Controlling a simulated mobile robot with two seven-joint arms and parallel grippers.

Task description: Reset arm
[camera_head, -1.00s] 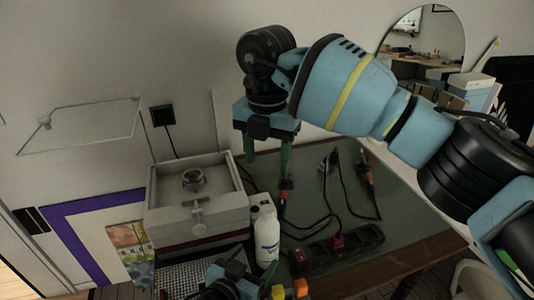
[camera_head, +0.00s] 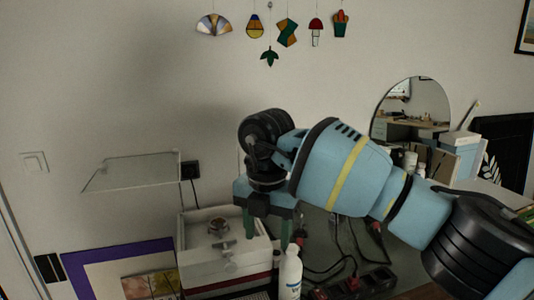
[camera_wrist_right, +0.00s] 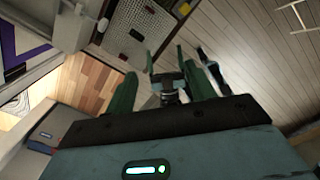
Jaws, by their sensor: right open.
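My right gripper (camera_head: 267,238) hangs pointing down at the centre of the head view, its two green fingers apart with nothing between them. It overlaps the right side of the white box and the bottle in the picture. In the right wrist view, the same gripper (camera_wrist_right: 160,92) shows its green fingers spread. A dark two-pronged part (camera_wrist_right: 168,85) shows between and beyond them; it may be my left gripper, but its state is unclear. The left arm does not show in the head view now.
A power strip (camera_head: 350,287) with cables lies to the right. A glass shelf (camera_head: 130,172) sticks out from the wall. A round mirror (camera_head: 412,108) stands behind my arm.

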